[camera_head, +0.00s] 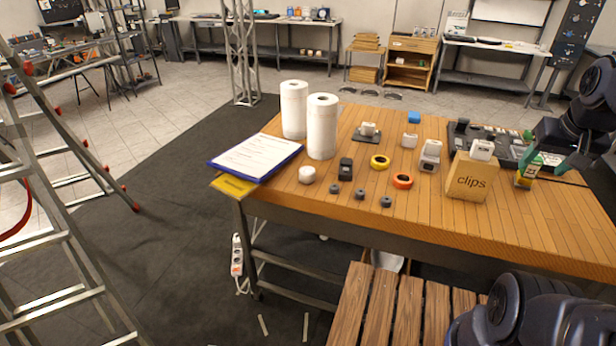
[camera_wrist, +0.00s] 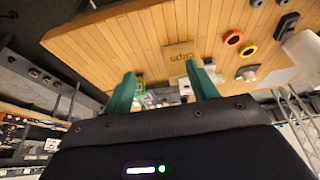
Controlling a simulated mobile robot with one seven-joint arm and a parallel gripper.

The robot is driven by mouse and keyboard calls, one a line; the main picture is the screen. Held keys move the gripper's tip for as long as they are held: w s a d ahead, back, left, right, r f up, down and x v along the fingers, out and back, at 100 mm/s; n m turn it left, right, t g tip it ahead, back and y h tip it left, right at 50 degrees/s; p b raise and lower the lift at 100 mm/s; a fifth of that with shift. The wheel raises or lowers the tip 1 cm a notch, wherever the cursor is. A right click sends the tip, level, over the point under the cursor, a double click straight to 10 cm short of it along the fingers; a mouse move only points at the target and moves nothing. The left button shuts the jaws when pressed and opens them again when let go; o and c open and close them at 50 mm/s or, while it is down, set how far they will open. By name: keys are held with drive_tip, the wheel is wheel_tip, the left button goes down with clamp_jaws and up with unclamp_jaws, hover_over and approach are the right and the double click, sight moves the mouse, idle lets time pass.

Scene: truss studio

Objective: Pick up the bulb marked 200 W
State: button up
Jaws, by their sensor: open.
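I cannot make out a bulb marked 200 W in either view; no such marking is readable. Several small white items stand on the wooden table (camera_head: 280,205). They include a white block (camera_head: 481,149) by the clips box, a white and grey item (camera_head: 430,155), a small white item (camera_head: 409,141), and a white round item (camera_head: 306,174) near the front edge. My gripper (camera_head: 546,166) is over the table's right side, by a small yellow and green box (camera_head: 524,178). In the wrist view my gripper (camera_wrist: 162,82) has its green fingers spread, with nothing clearly held between them.
A cardboard box marked clips (camera_head: 467,180) stands right of centre. It also shows in the wrist view (camera_wrist: 180,55). Paper rolls (camera_head: 322,128), tape rings (camera_head: 402,181), a clipboard (camera_head: 257,155) and a dark panel (camera_head: 500,147) occupy the table. A stepladder (camera_head: 60,215) stands left.

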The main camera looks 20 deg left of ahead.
idle(0.4)
drive_tip(key=o, duration=0.4)
drive_tip(key=shift+w, duration=0.1)
